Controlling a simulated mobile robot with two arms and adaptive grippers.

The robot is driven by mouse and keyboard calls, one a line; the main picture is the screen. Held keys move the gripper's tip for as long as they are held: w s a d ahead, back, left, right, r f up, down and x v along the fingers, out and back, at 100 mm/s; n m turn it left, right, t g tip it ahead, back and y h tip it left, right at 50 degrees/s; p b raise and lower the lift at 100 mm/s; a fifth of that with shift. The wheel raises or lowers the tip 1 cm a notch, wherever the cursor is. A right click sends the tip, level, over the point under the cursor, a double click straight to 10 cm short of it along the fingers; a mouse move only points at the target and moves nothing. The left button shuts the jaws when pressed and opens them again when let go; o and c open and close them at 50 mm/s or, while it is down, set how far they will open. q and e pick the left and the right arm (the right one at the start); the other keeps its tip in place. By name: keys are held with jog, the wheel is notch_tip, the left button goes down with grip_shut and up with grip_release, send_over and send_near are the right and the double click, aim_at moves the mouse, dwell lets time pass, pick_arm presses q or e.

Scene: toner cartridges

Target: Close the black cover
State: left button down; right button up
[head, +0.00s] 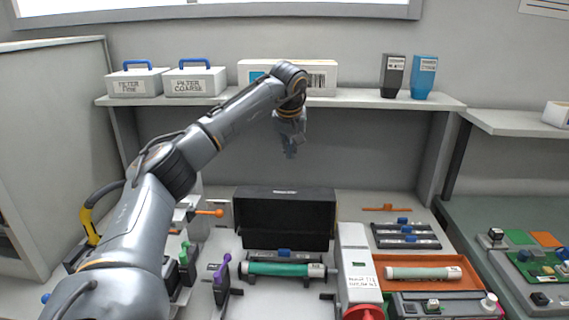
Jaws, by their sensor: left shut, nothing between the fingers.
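The black cover (284,217) stands raised, its broad dark face toward me, in the middle of the bench. Just in front of its lower edge lies a green cartridge roller (278,270) with black ends and a blue tab. My left gripper (290,154) is shut and empty, pointing down. It appears above the cover's top edge in the head view, apart from it; its exact depth relative to the cover is hard to tell. My right gripper is not in view.
A shelf (350,99) behind holds white filter boxes (195,82) and two bottles (424,76). Right of the cover stand a white labelled unit (356,252) and an orange tray (464,268) with a pale roller. Purple and green-handled tools stand at the left.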

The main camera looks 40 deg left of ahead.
pick_arm(q)
jog(key=p+x, duration=0.2)
jog(key=x, duration=0.7)
jog(key=s+d, duration=0.1)
jog(key=s+d+p, duration=0.1)
jog(key=s, duration=0.1)
jog(key=shift+s+d+f, duration=0.1)
jog(key=shift+d+f, duration=0.2)
jog(key=shift+f, duration=0.05)
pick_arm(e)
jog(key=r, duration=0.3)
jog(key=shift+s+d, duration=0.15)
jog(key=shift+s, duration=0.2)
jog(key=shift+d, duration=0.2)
pick_arm(q)
jog(key=shift+a, duration=0.15)
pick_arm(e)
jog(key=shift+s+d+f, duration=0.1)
